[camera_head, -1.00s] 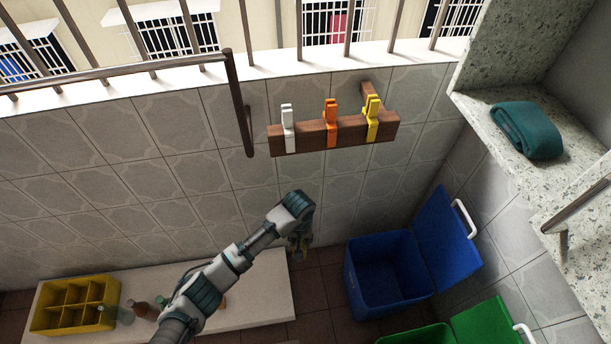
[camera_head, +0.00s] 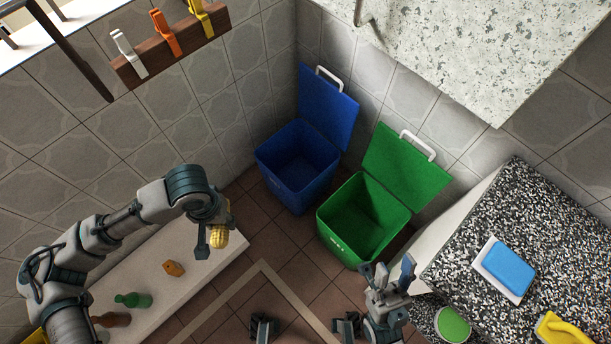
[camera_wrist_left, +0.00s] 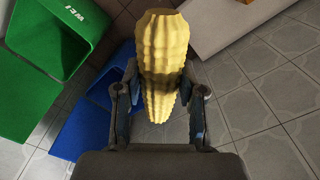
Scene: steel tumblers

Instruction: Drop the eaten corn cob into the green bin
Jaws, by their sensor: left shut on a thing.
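My left gripper (camera_head: 208,240) is shut on the pale yellow corn cob (camera_head: 219,238), above the floor by the white bench's end. In the left wrist view the cob (camera_wrist_left: 163,60) sits lengthwise between both fingers (camera_wrist_left: 160,105), its far end beyond them. The green bin (camera_head: 336,243) stands on the floor to the right of the cob, its lid (camera_head: 405,165) swung up and its inside visible. The cob is outside the bin, apart from it. The green bin also shows at the left of the left wrist view (camera_wrist_left: 32,85). My right gripper (camera_head: 387,268) is open and empty near the green bin's front right.
An open blue bin (camera_head: 284,192) stands left of the green bin. A low white bench (camera_head: 200,262) holds bottles and a small orange item (camera_head: 174,269). A speckled counter (camera_head: 470,235) with a blue sponge (camera_head: 509,267) is at right. Brown floor lies between bench and bins.

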